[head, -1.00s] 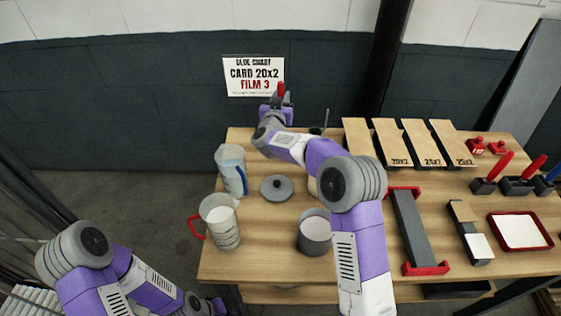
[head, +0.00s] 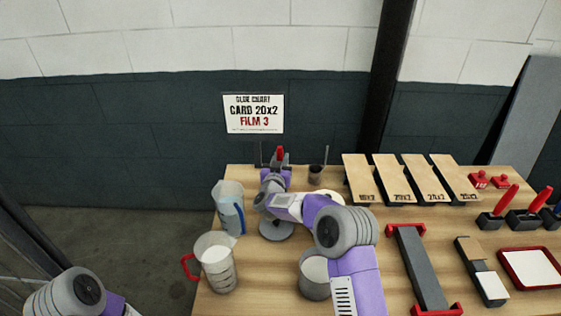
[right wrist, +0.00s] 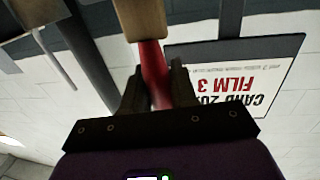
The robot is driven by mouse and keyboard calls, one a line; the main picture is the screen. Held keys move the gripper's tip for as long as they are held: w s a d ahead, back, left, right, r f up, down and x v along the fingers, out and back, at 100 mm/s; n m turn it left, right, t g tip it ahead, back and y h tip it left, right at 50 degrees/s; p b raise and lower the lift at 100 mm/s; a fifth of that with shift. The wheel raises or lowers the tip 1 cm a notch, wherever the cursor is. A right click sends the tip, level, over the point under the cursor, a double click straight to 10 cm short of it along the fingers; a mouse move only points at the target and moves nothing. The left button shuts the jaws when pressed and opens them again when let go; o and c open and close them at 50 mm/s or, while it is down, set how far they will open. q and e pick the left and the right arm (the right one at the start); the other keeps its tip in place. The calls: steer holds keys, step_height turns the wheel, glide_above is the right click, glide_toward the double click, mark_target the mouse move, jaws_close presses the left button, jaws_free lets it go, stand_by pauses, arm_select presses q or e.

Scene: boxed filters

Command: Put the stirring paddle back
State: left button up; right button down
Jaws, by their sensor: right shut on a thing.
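The stirring paddle shows as a red handle (head: 280,152) in the head view, above the table's back edge. In the right wrist view the red handle (right wrist: 153,70) runs between the fingers, with a wooden part (right wrist: 138,18) beyond them. My right gripper (head: 278,160) is shut on the red handle; its two fingers also show in the right wrist view (right wrist: 157,85). In the head view the paddle's lower part is hidden behind the gripper and arm. A dark cup (head: 316,175) with a thin rod in it stands just right of the gripper. My left gripper is out of view.
A clear jug with blue (head: 229,207) and a red-handled measuring jug (head: 216,262) stand at the left. A grey pot (head: 313,277) and a grey lid (head: 276,229) are near my right arm. Wooden panels (head: 402,180) stand right of the cup. A sign (head: 253,113) hangs behind.

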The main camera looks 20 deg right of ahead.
steer(key=c, duration=0.9)
jaws_free()
steer(key=shift+f, duration=0.1)
steer(key=p+v, duration=0.1)
steer(key=v, duration=1.1)
steer(key=shift+r, duration=0.25)
